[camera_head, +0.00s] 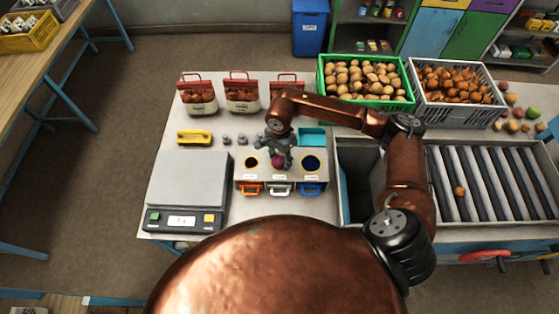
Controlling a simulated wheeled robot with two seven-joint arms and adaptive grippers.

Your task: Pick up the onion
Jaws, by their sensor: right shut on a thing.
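My right gripper (277,151) points down over the middle of a grey box with several round holes. It is shut on a purple-red round thing, which looks like a red onion (278,161). The onion is at the middle hole; I cannot tell whether it touches the rim. A small orange-brown round thing, perhaps another onion (459,191), lies on the rollers at the right. My left gripper is not in view.
The holed box (244,177) has orange, white and blue handles. A scale (187,190) stands at its left. Red-topped sacks (241,93), a green crate of potatoes (324,98) and a grey crate of brown produce (419,108) line the back. A roller bed (490,180) lies right.

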